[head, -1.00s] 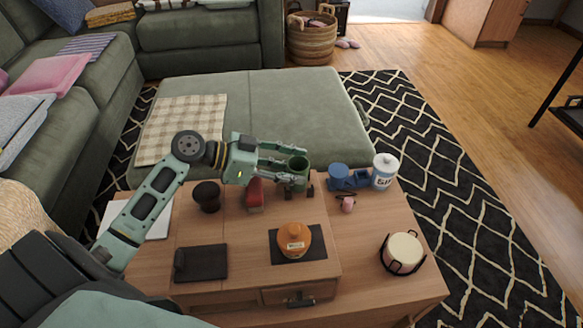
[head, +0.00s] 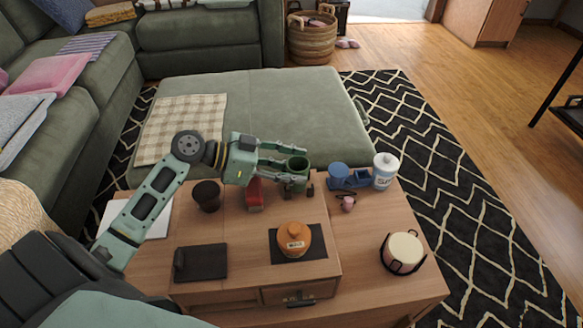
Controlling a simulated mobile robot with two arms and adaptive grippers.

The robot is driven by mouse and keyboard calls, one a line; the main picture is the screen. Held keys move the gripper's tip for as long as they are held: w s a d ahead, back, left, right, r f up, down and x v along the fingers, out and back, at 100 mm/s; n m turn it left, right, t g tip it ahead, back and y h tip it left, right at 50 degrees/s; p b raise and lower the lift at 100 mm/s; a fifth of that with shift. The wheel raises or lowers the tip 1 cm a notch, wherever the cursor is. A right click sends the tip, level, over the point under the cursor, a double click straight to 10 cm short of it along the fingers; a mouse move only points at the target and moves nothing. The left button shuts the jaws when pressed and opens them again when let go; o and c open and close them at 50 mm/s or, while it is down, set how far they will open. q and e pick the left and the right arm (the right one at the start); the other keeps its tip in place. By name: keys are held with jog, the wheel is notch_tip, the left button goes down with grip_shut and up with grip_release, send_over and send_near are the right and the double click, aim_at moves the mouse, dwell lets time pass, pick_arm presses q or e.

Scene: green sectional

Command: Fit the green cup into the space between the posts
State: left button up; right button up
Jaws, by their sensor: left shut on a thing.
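The green cup (head: 298,164) is upright at the back of the wooden table, between the fingers of my left gripper (head: 293,172). My left gripper comes in from the left and is shut on the cup. Small dark posts (head: 310,190) show just below and around the cup, partly hidden by the fingers and the cup. I cannot tell whether the cup's base touches the table. My right gripper is out of view.
A red object (head: 255,195) and a dark cup (head: 207,196) stand left of the posts. An orange jar (head: 294,240) sits on a dark mat in front. A blue holder (head: 350,178), a white bottle (head: 385,171) and a cream candle (head: 403,252) are at the right.

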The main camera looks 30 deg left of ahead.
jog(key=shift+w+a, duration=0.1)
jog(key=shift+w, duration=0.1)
pick_arm(q)
jog(key=o, duration=1.2)
jog(key=shift+f, duration=0.1)
jog(key=shift+r+p, duration=1)
jog(key=shift+r, duration=0.5)
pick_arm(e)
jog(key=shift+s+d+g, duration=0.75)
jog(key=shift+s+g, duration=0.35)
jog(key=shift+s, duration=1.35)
pick_arm(q)
jog(key=shift+r+p, duration=1.8)
jog(key=shift+r, duration=0.75)
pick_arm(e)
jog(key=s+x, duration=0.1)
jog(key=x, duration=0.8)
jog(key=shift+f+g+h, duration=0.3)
